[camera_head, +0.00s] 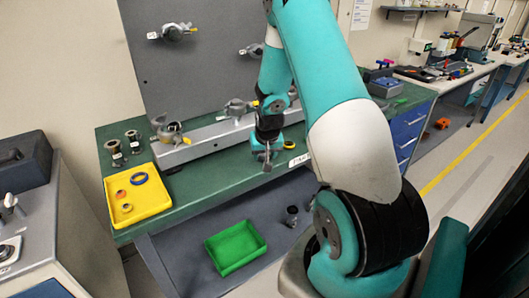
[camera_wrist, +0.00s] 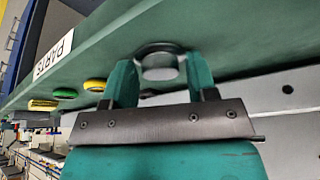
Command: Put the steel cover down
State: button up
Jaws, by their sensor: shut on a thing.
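My gripper (camera_wrist: 160,75) is shut on the steel cover (camera_wrist: 158,60), a round grey piece between its two teal fingers in the wrist view. In the head view my gripper (camera_head: 265,153) is over the front part of the green bench top (camera_head: 215,170), left of the PARTS label (camera_head: 300,160). The steel cover is small there and mostly hidden by the gripper. I cannot tell whether it touches the bench.
A yellow tray (camera_head: 153,207) holds small rings at the bench's left end, near two metal cylinders (camera_head: 132,140). A grey rail (camera_head: 200,143) with clamped fittings runs behind. Coloured rings (camera_wrist: 65,93) lie near the label. A green tray (camera_head: 235,247) is on the lower shelf.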

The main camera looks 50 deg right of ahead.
jog(key=shift+f, duration=0.1)
jog(key=o, duration=0.9)
jog(key=shift+o, duration=0.2)
